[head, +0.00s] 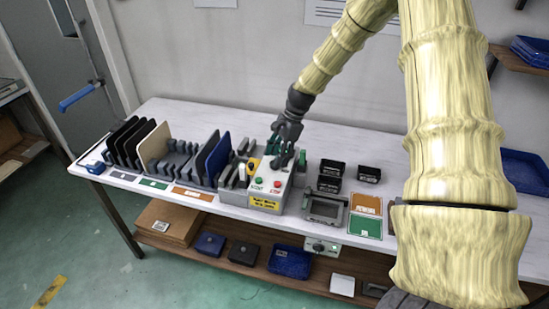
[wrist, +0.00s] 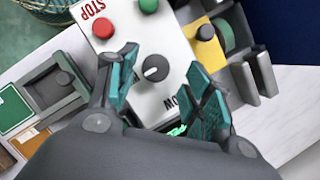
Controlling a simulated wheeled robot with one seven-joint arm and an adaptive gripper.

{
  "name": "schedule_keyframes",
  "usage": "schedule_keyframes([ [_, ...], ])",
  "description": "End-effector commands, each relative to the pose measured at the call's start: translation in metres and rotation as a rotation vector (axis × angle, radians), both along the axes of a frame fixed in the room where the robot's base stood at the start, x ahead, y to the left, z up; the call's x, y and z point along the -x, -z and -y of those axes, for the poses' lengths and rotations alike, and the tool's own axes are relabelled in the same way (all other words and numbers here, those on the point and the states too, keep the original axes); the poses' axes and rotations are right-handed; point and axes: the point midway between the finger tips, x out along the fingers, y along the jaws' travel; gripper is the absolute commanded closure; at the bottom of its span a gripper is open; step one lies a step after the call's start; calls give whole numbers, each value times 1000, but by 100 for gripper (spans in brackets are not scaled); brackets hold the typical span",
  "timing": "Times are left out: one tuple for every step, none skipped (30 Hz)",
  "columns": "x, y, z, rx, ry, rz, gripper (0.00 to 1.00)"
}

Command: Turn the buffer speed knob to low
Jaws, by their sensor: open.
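The buffer speed knob (wrist: 155,68) is a dark round knob with a pale pointer mark, on the white top of the control box (wrist: 117,58). My gripper (wrist: 166,86) is open above the box in the wrist view, with the knob between and just beyond its teal-padded fingertips. I see no clear contact with the knob. Part of a printed label shows near the right finger; the rest is hidden. In the head view my gripper (head: 284,157) hangs over the box (head: 268,187) and hides the knob.
A red STOP button (wrist: 103,28) and a green button (wrist: 148,5) sit close to the knob. A yellow block with another knob (wrist: 208,38) stands beside the box. Racks with upright panels (head: 150,145) stand left; black bins (head: 330,172) and a grey tray (head: 324,209) stand right.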

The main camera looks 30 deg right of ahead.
Motion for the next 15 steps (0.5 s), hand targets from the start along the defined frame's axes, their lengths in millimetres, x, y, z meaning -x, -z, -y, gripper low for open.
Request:
schedule_keyframes([
  [0, 3, -1, 0, 1, 0, 50],
  [0, 6, -2, 0, 1, 0, 50],
  [0, 9, -4, 0, 1, -1, 50],
  [0, 11, -5, 0, 0, -1, 50],
  [-1, 13, -6, 0, 0, -1, 50],
  [-1, 14, -7, 0, -1, -1, 50],
  [-2, 16, -8, 0, -2, 0, 50],
  [-2, 17, -8, 0, -2, 1, 50],
  [-2, 18, -8, 0, -2, 1, 50],
  [-2, 18, -9, 0, -2, 1, 50],
  [-2, 19, -9, 0, -2, 1, 50],
  [-2, 19, -9, 1, -2, 1, 50],
  [-2, 19, -9, 0, -1, 0, 50],
  [-2, 19, -9, 0, -1, 1, 50],
  [-2, 19, -9, 0, -1, 2, 50],
])
